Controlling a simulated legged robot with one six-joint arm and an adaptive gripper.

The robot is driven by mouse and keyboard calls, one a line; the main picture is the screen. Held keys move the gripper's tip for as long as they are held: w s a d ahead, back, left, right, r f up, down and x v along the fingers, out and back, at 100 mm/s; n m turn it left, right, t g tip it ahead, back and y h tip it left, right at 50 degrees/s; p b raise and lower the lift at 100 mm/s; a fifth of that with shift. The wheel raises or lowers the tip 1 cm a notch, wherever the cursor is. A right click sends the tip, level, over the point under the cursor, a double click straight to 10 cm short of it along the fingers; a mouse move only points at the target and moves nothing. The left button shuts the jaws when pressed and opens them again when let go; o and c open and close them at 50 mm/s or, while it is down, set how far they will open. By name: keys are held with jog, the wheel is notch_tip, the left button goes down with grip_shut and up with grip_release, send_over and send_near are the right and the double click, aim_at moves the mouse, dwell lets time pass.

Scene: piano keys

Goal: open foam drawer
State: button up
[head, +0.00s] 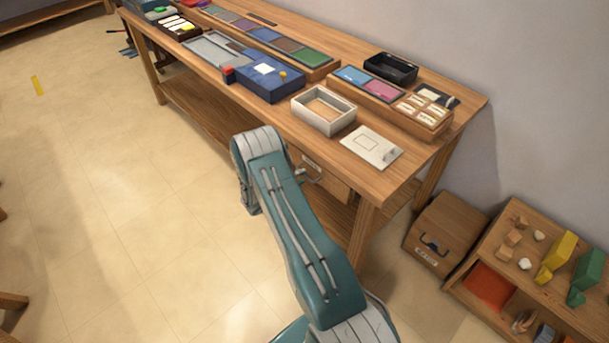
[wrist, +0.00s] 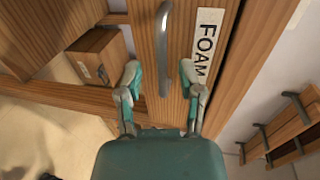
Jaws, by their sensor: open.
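The foam drawer (wrist: 145,40) has a wooden front with a white label (wrist: 205,45) reading FOAM and a curved grey metal handle (wrist: 164,50). My gripper (wrist: 160,78) is open in the wrist view, with one fingertip on each side of the handle's end. I cannot tell whether the fingers touch the handle. In the head view the drawer front (head: 335,184) shows under the workbench top, partly behind my arm. My gripper is hidden by my arm there. The drawer looks shut, though its edges are partly hidden.
The workbench (head: 420,165) carries a white open box (head: 323,123), a white plate (head: 371,147), a blue case (head: 270,80) and trays. A wooden box (head: 445,230) stands on the floor at right, beside a low shelf (head: 500,265).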

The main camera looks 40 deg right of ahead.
jog(key=shift+x, duration=1.05)
jog(key=shift+a, duration=0.1)
jog(key=shift+a, duration=0.1)
jog(key=shift+c, duration=0.3)
grip_shut()
jog(key=f+v, duration=0.2)
jog(key=v, duration=1.1)
jog(key=a+f+v, duration=0.1)
jog(key=f+v, duration=0.2)
jog(key=v, duration=1)
jog(key=shift+s+a+f, duration=0.3)
jog(key=shift+s+a, duration=0.1)
jog(key=shift+a, duration=0.05)
